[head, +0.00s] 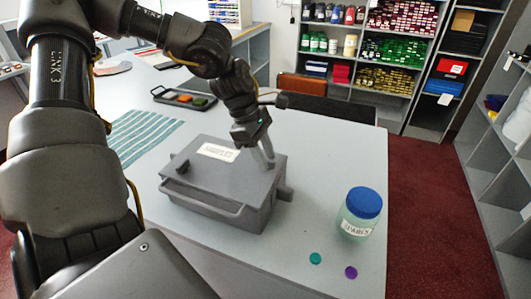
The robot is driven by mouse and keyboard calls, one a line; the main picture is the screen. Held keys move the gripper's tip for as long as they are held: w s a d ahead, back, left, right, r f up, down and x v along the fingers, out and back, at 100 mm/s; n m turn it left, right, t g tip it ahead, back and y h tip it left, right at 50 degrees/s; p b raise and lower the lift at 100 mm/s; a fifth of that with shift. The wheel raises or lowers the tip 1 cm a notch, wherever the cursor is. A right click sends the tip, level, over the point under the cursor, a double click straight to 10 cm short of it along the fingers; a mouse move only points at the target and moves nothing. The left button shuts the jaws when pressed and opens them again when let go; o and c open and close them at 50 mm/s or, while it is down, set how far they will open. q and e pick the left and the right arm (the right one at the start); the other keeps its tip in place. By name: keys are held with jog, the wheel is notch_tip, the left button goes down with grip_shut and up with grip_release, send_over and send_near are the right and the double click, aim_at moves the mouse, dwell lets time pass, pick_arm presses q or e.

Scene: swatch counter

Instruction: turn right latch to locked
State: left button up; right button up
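A grey box (225,187) with a closed lid and a front handle sits on the pale table. A white label on its lid appears to read SAMPLES. A dark latch (183,167) shows at the lid's left end. My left gripper (266,165) points down at the lid's right end. Its fingertips are at or just above the lid; contact is not clear. The right latch is not clearly visible and may be hidden behind the fingers. I cannot tell whether the fingers are open or shut. My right gripper is not in view.
A jar with a blue lid (364,202) stands right of the box, with a teal disc (315,258) and a purple disc (351,272) before it. A striped cloth (144,134) and a dark tray (163,92) lie behind. Shelves (362,45) stand beyond the table.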

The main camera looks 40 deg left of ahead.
pick_arm(q)
jog(key=shift+f, duration=0.2)
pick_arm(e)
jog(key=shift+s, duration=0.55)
pick_arm(q)
jog(key=shift+c, duration=0.2)
grip_shut()
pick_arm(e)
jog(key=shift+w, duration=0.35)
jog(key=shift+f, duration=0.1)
